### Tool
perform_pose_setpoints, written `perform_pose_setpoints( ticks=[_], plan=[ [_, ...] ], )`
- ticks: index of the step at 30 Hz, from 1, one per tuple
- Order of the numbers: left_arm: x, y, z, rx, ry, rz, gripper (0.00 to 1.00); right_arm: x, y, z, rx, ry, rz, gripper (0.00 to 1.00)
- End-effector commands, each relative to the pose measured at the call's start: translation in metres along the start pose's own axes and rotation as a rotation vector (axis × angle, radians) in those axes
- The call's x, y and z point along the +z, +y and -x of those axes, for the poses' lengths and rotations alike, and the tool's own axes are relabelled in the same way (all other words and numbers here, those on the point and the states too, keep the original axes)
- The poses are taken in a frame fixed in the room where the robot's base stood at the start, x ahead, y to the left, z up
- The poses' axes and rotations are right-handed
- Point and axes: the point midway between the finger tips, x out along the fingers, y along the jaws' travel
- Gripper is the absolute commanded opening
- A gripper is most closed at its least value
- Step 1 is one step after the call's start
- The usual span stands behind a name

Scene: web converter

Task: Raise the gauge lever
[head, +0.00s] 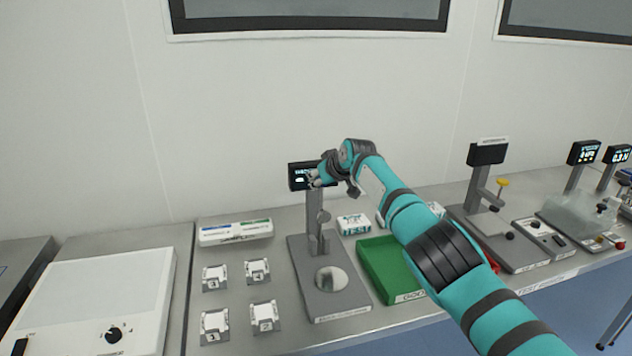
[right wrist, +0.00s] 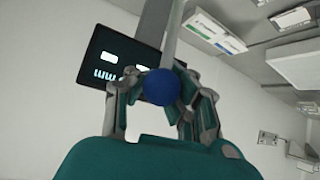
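The gauge stands on the bench left of centre in the head view, with a grey base (head: 328,300), an upright column (head: 315,220) and a dark display (head: 297,176) at its top. My right gripper (head: 318,179) is at the top of the column, beside the display. In the right wrist view, a round blue knob (right wrist: 161,87) sits between the converging fingers of my right gripper (right wrist: 162,90), which look shut on it. The lit display (right wrist: 122,62) shows behind the fingers. My left gripper is out of view.
A green tray (head: 377,272) lies right of the gauge, under my right arm. Several numbered sample pieces (head: 215,326) and a white box (head: 236,232) lie to its left. Another instrument (head: 484,180) stands farther right. The wall is close behind the bench.

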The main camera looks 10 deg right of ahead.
Motion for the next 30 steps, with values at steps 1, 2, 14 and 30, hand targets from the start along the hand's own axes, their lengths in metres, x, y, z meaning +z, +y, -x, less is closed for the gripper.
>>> perform_pose_setpoints(
  ticks=[1, 2, 14, 30],
  plan=[
    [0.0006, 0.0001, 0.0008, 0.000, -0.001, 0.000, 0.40, -0.0099, 0.0077, 0.0066, 0.013, 0.021, 0.001, 0.00],
    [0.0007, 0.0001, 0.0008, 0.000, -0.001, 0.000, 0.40, -0.0100, 0.0076, 0.0066, 0.013, 0.021, 0.002, 0.00],
    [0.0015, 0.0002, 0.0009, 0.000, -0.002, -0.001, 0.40, -0.0102, 0.0072, 0.0067, 0.013, 0.021, 0.002, 0.18],
    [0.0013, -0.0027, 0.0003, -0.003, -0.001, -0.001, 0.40, -0.0048, 0.0031, 0.0031, 0.006, 0.010, 0.001, 0.53]
  ],
)
